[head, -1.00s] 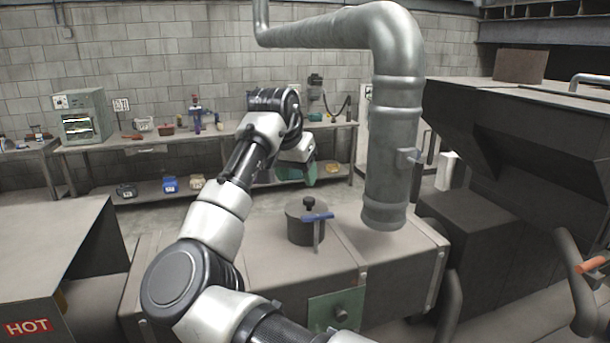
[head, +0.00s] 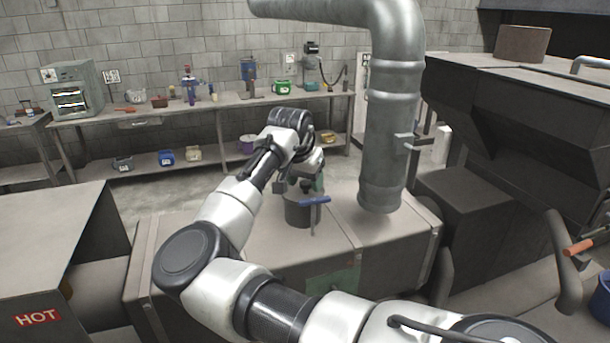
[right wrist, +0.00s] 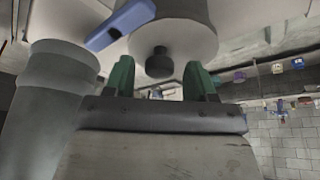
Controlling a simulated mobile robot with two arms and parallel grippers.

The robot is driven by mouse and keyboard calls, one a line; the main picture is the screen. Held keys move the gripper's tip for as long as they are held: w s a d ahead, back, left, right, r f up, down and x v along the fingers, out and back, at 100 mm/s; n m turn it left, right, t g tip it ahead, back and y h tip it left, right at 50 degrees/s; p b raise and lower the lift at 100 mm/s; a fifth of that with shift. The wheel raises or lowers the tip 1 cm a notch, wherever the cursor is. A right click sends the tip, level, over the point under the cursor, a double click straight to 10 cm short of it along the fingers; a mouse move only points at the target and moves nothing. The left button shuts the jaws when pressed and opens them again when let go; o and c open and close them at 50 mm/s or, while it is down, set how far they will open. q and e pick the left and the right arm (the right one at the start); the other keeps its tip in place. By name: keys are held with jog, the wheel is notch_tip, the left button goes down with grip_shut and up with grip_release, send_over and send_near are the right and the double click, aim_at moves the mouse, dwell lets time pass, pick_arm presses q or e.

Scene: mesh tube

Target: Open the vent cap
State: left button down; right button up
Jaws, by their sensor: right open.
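The vent cap (head: 298,213) is a dark grey round lid with a small black knob, on top of a grey box-shaped duct. A blue-handled latch (head: 314,201) stands at its right front side. In the right wrist view the cap (right wrist: 185,28), its black knob (right wrist: 159,62) and the blue handle (right wrist: 120,24) are close. My right gripper (head: 305,180) is just above the cap. Its green fingers (right wrist: 160,80) are open, with the knob just beyond and between their tips; I cannot tell whether they touch it. My left gripper is not in view.
A thick grey vertical pipe (head: 392,130) stands right of the cap and ends at the duct (head: 390,240). A dark hopper (head: 500,115) is farther right. A workbench (head: 235,106) with tools runs along the back wall. A box marked HOT (head: 50,250) is at left.

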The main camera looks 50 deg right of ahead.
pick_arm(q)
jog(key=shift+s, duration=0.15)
pick_arm(e)
jog(key=shift+c, duration=0.8)
grip_shut()
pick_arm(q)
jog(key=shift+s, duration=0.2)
pick_arm(e)
jog(key=shift+w+d+r+g+y, duration=0.3)
jog(key=shift+r+g, duration=0.15)
jog(key=shift+g, duration=0.1)
jog(key=shift+w+d+r+g+y, duration=0.15)
jog(key=shift+w+r+g+y, duration=0.2)
jog(key=shift+g, duration=0.2)
jog(key=shift+w+d+r+n+g+y, duration=0.4)
jog(key=shift+w+r+g, duration=0.25)
jog(key=shift+g, duration=0.35)
jog(key=shift+w+d+r+g+y, duration=0.2)
jog(key=shift+w+r+g+y, duration=0.15)
jog(key=shift+w+g+y, duration=0.25)
jog(key=shift+w+d+r, duration=0.1)
jog(key=shift+r, duration=0.05)
